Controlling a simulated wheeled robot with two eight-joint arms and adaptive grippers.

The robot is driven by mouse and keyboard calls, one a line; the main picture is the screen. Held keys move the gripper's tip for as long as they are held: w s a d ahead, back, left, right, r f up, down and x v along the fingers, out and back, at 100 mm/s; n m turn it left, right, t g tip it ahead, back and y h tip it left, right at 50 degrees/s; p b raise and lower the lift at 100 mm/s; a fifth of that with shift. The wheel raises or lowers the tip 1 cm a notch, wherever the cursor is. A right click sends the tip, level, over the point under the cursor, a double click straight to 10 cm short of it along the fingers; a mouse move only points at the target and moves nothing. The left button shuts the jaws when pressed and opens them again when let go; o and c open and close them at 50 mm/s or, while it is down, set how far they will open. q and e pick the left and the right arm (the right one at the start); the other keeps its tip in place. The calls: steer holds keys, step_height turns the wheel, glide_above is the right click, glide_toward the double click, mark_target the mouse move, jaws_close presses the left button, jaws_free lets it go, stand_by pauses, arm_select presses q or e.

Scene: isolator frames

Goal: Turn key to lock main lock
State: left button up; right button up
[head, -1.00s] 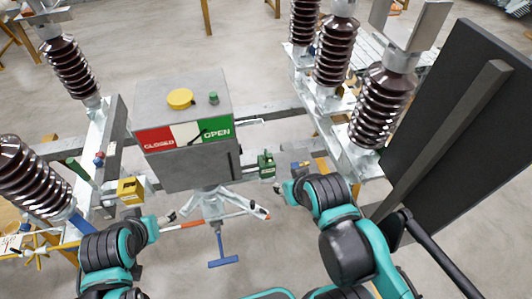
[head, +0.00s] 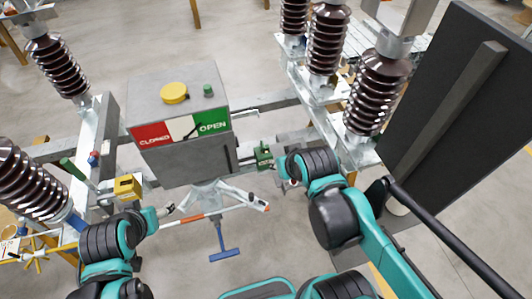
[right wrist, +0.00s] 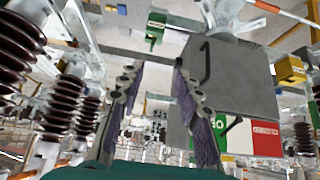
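A green lock block (head: 263,157) sits on the frame rail right of the grey OPEN/CLOSED box (head: 180,110). It also appears as a green labelled block (right wrist: 156,30) at the top of the right wrist view. A yellow lock block (head: 128,187) is on the left rail. I cannot tell which is the main lock, and I cannot make out a key. My right gripper (right wrist: 157,75) is open and empty, its fingers spread below the green block in its wrist view. In the head view it is largely hidden behind its arm. My left gripper (head: 167,211) is beside an orange-and-white rod; its finger state is unclear.
Brown ribbed insulators (head: 379,90) stand on both sides. A large dark panel (head: 455,105) is at the right. A blue T-handle (head: 224,254) hangs below the box. Metal rails (head: 262,128) cross behind; the floor in front is fairly open.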

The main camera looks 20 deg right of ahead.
steer(key=w+f+b, duration=0.4)
steer(key=w+f, duration=0.3)
steer(key=w, duration=0.3)
steer(key=t+b, duration=0.1)
steer(key=b, duration=0.3)
glide_toward(264, 147)
steer(key=x, duration=0.2)
steer(key=b+x, duration=0.6)
steer(key=x, duration=0.4)
steer(key=shift+w+f, duration=0.25)
steer(key=shift+w, duration=0.05)
steer(key=shift+c, duration=0.2)
jaws_close()
